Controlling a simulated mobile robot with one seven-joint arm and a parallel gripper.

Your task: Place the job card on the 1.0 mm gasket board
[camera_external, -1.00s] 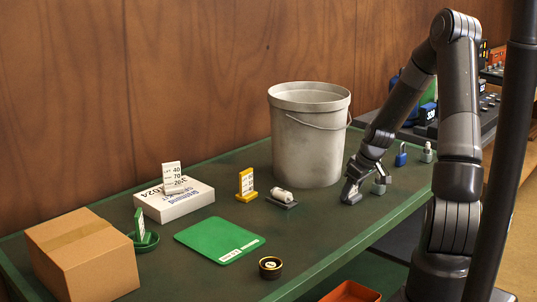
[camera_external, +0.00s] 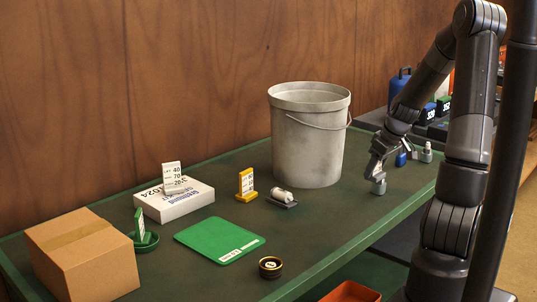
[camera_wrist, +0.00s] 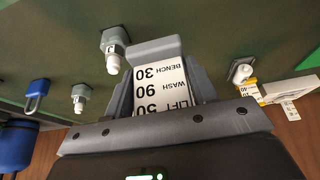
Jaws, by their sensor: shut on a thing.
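My gripper (camera_external: 376,172) is shut on a white card in a grey holder (camera_wrist: 162,86), which reads LIFT 50, WASH 90, BENCH 30 upside down in the wrist view. The gripper (camera_wrist: 160,70) has a finger on each side of it. In the external view the card is not clear, and the gripper is right of the bucket, low over the bench's right part. A flat green board (camera_external: 218,239) with a small white label lies at the bench's middle front, well left of my gripper. Its label is too small to read.
A grey bucket (camera_external: 309,140) stands between my gripper and the board. A yellow card stand (camera_external: 246,184), white cylinder (camera_external: 283,196), white box (camera_external: 174,205), carton (camera_external: 83,257) and dark tin (camera_external: 270,267) are farther left.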

